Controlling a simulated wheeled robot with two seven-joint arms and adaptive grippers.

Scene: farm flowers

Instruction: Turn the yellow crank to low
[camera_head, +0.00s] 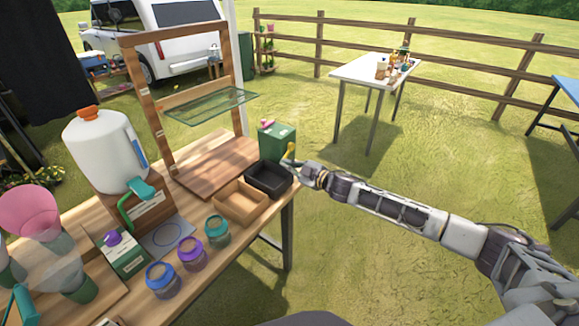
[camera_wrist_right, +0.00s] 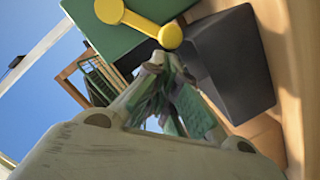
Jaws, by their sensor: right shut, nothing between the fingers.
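The yellow crank (camera_head: 291,150) is on the side of a green box (camera_head: 272,139) at the right end of the wooden table. In the right wrist view the crank (camera_wrist_right: 138,22) is a yellow bar with a round knob at each end, against the green box (camera_wrist_right: 140,50). My right gripper (camera_head: 294,166) is shut and empty. In the wrist view its fingertips (camera_wrist_right: 160,62) are close to the crank's lower knob; I cannot tell if they touch it. No low marking is readable. My left gripper is not in view.
A black tray (camera_head: 270,190) and a tan tray (camera_head: 240,208) sit in front of the green box. Several lidded jars, a white jug (camera_head: 102,150) and a pink funnel (camera_head: 28,210) are further left.

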